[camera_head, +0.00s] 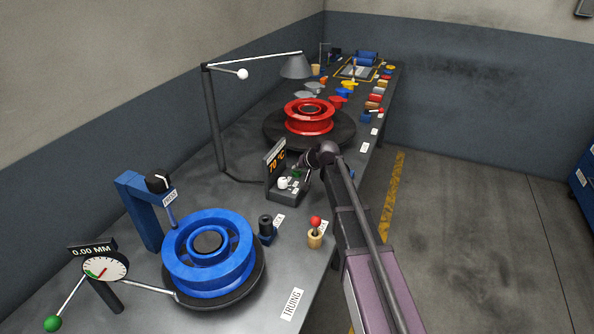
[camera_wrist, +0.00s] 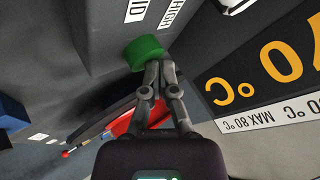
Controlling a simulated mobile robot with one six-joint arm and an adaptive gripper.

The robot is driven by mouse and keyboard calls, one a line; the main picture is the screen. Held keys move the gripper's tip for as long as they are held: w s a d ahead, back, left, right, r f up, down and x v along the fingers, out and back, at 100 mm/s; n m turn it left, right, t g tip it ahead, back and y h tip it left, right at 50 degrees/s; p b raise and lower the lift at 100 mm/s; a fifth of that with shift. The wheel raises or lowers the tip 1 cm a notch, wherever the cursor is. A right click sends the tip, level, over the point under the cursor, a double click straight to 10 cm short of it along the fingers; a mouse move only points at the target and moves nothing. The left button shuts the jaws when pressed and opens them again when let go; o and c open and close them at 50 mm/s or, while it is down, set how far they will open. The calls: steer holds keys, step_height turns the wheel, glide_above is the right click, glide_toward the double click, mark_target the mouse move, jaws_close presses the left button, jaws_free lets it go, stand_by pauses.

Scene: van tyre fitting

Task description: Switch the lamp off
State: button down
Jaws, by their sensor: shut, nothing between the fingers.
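The lamp (camera_head: 296,66) has a grey cone shade on a pale bar, carried by a dark post at the back of the bench. A white ball (camera_head: 243,74) sits on a short rod by that bar. I cannot tell whether it is lit. My gripper (camera_head: 302,167) is shut and empty, low over a dark control box (camera_head: 288,196) with a temperature display (camera_head: 276,162). In the wrist view the shut fingertips (camera_wrist: 157,66) are at a green knob (camera_wrist: 143,50), touching or very close. HIGH and MID labels stand beside the knob.
A blue wheel (camera_head: 178,262) on a turntable stands in front, with a dial gauge (camera_head: 105,267) left of it. A red wheel (camera_head: 308,124) lies behind the box. A red-topped stick (camera_head: 315,224) stands near the bench's right edge. Floor to the right is clear.

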mark_target(297, 173)
steer(key=shift+r+p, duration=0.7)
steer(key=shift+r, duration=0.1)
step_height(297, 173, up, 6)
steer(key=p, duration=0.6)
stand_by(0.6)
